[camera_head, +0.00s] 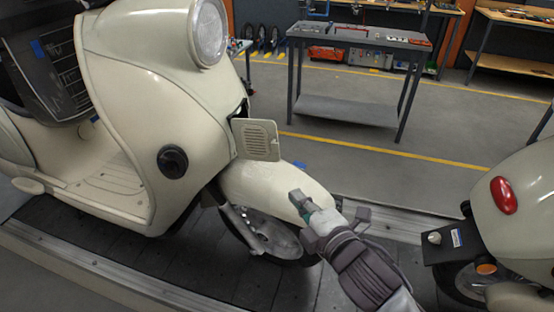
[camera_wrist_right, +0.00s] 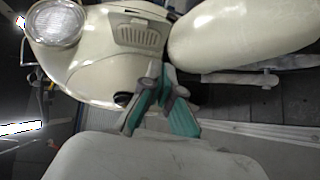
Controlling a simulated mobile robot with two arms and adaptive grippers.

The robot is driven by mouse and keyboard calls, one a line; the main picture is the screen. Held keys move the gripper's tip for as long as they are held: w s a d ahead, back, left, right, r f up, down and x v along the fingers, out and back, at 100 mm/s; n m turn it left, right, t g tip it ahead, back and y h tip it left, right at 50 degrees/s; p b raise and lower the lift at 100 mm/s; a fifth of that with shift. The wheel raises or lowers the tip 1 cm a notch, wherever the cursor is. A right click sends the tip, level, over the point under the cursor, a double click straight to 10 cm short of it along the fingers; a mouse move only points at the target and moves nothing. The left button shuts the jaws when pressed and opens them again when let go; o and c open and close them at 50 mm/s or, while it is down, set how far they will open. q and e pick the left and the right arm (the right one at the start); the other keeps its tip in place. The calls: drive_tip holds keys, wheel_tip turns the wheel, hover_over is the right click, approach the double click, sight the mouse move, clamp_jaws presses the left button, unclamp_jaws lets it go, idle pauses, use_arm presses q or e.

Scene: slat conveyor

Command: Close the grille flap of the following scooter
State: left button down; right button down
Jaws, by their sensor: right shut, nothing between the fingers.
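A cream scooter (camera_head: 120,60) stands on the conveyor in the left of the head view. Its grille flap (camera_head: 256,140) is a small slotted panel that stands open on the front of the body, with a dark gap at its left edge. The flap also shows near the top of the right wrist view (camera_wrist_right: 138,33). My right gripper (camera_head: 297,196) is shut and empty. In the head view it lies over the front fender, below and right of the flap, apart from it. In the right wrist view its green-sided fingers (camera_wrist_right: 162,85) are below the flap. My left gripper is not in view.
Another cream scooter (camera_head: 530,190) with a red tail light stands at the right edge. The slat conveyor (camera_head: 130,265) runs beneath, with metal rails along its sides. A grey work table (camera_head: 345,105) stands behind on open floor.

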drive_tip(key=w+a+r+p, duration=0.1)
drive_tip(key=w+a, duration=0.1)
drive_tip(key=w, duration=0.3)
drive_tip(key=w+a+r+n+y+p, duration=0.1)
drive_tip(key=w+a, duration=0.1)
drive_tip(key=w, duration=0.4)
drive_tip(key=shift+a+r+p, duration=0.2)
drive_tip(key=shift+r+p, duration=0.05)
drive_tip(key=shift+p, duration=0.15)
drive_tip(key=shift+w+d, duration=0.1)
